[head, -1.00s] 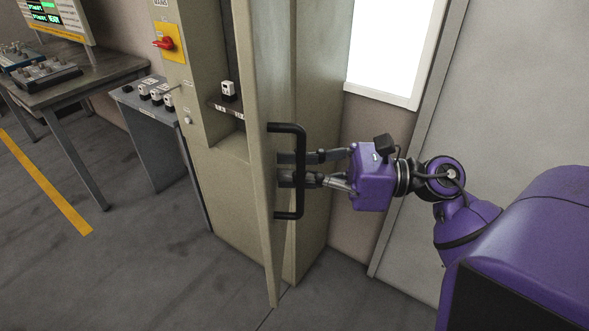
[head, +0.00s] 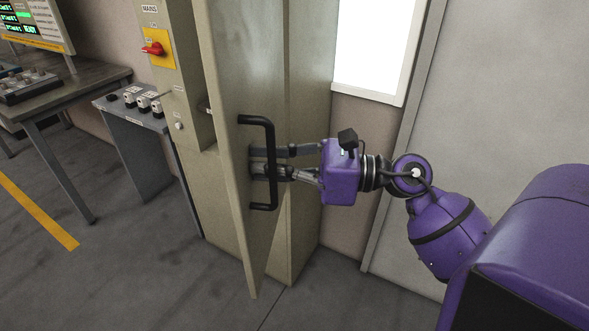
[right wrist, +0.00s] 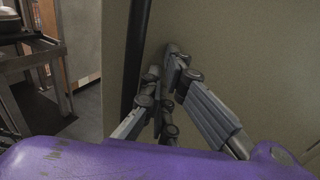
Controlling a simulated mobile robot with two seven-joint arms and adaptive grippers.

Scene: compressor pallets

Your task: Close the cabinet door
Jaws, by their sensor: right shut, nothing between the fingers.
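The beige cabinet (head: 304,215) stands in the middle of the head view. Its door (head: 240,60) is ajar, swung out toward me, and hides most of the inside. The door carries a black upright bar handle (head: 272,190). My right gripper (head: 262,171) is shut and empty, with its fingertips at the door face beside the handle; contact looks likely but cannot be confirmed. In the right wrist view the fingers (right wrist: 165,90) are close to the beige door panel (right wrist: 230,50), beside the dark handle bar (right wrist: 132,60). My left gripper is not in view.
A red switch (head: 154,49) on a yellow plate is on the cabinet's left part. A grey control stand (head: 150,165) and a table (head: 85,95) stand at the left. A grey wall panel (head: 510,90) is at the right. The floor in front is clear.

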